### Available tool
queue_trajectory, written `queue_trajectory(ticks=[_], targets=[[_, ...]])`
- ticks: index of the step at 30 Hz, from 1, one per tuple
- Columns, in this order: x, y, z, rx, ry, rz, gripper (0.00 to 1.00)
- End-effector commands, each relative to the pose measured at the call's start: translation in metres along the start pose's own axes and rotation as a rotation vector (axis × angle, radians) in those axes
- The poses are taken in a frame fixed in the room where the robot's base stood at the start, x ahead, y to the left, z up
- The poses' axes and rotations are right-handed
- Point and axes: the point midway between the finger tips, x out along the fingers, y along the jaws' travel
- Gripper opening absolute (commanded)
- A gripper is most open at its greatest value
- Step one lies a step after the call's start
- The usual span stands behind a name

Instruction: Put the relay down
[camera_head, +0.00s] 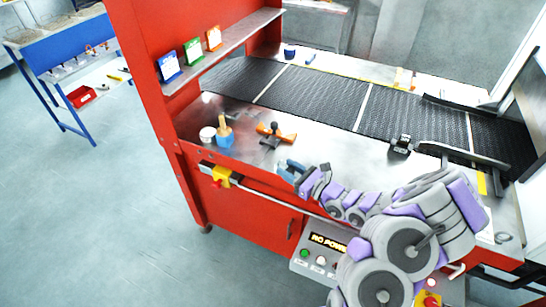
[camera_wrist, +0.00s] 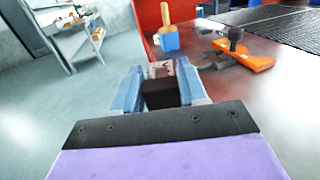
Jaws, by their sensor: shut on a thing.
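My gripper (camera_head: 292,171) is at the front edge of the metal worktop in the head view, with its blue fingers reaching out to the left. In the wrist view, my gripper (camera_wrist: 161,82) is shut on a small dark block with a pale, marked top, which I take to be the relay (camera_wrist: 160,95). The fingers cover its sides. I cannot make it out in the head view. I cannot tell whether its underside touches anything.
An orange tool with a black knob (camera_head: 275,134), a blue block with a wooden handle (camera_head: 224,133) and a white roll (camera_head: 207,134) stand on the worktop (camera_head: 330,160). Behind is the black mesh belt (camera_head: 325,95). A small black device (camera_head: 401,144) sits right.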

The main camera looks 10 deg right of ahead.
Motion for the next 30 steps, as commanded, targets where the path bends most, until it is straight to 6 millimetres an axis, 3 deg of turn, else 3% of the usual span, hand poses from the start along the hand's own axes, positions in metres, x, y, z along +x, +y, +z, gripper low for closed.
queue_trajectory(ticks=[9, 15, 23, 30], targets=[[0.066, -0.03, -0.009, -0.006, 0.001, 0.006, 0.11], [0.096, -0.048, -0.013, -0.003, 0.003, 0.001, 0.11], [0.112, -0.054, -0.012, -0.001, -0.001, 0.002, 0.11], [0.11, -0.054, -0.048, 0.002, 0.003, 0.0, 0.11]])
